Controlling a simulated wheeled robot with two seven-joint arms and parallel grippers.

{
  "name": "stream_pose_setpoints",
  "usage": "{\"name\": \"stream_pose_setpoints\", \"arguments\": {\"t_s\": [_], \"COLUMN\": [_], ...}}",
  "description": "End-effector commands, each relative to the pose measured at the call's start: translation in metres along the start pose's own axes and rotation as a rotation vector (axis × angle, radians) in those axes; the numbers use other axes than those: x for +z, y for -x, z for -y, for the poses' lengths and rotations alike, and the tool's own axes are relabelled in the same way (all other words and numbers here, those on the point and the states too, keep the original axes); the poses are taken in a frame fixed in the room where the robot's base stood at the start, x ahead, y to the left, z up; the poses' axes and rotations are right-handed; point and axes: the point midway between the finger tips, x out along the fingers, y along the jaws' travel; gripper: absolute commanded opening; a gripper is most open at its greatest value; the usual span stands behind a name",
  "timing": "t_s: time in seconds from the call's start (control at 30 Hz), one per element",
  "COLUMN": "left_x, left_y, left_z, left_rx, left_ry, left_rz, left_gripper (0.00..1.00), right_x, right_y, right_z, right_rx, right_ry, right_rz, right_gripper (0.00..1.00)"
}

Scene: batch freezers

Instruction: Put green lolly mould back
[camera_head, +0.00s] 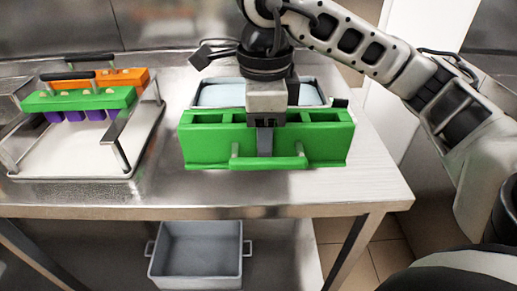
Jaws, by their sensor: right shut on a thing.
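The green lolly mould (215,148) is a long green block with open compartments along its top and a bar handle along its front. It is at the middle of the steel table, upright and level. My right gripper (265,140) comes down from above and is shut on the mould at its middle; the fingertips are partly hidden against it. I cannot tell whether the mould rests on the table or hangs just above it. My left gripper is not in view.
A metal basin (313,91) with pale blue contents stands right behind the mould. At left, a wire-handled tray (75,160) holds a green piece (85,100) with purple lollies and an orange piece (125,77). A grey bin (197,258) is below. The table's right end (375,185) is clear.

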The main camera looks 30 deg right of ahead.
Motion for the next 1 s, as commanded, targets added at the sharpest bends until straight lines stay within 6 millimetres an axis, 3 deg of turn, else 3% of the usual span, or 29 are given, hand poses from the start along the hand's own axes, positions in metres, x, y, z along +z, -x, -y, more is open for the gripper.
{"name": "stream_pose_setpoints", "arguments": {"t_s": [0.1, 0.33, 0.6, 0.8, 1.0], "left_x": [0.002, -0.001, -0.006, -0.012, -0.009], "left_y": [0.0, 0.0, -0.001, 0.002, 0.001], "left_z": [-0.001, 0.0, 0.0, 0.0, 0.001], "left_rx": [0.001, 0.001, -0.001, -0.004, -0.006], "left_ry": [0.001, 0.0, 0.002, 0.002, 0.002], "left_rz": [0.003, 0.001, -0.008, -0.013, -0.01], "left_gripper": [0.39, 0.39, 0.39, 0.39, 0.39], "right_x": [0.0, 0.0, 0.0, 0.001, 0.001], "right_y": [-0.015, -0.052, -0.073, -0.098, -0.101], "right_z": [0.03, 0.06, 0.076, 0.075, 0.076], "right_rx": [0.006, 0.001, 0.002, 0.001, -0.002], "right_ry": [-0.006, -0.001, -0.001, 0.003, 0.002], "right_rz": [-0.002, -0.001, -0.001, -0.001, 0.002], "right_gripper": [0.15, 0.15, 0.15, 0.15, 0.15]}}
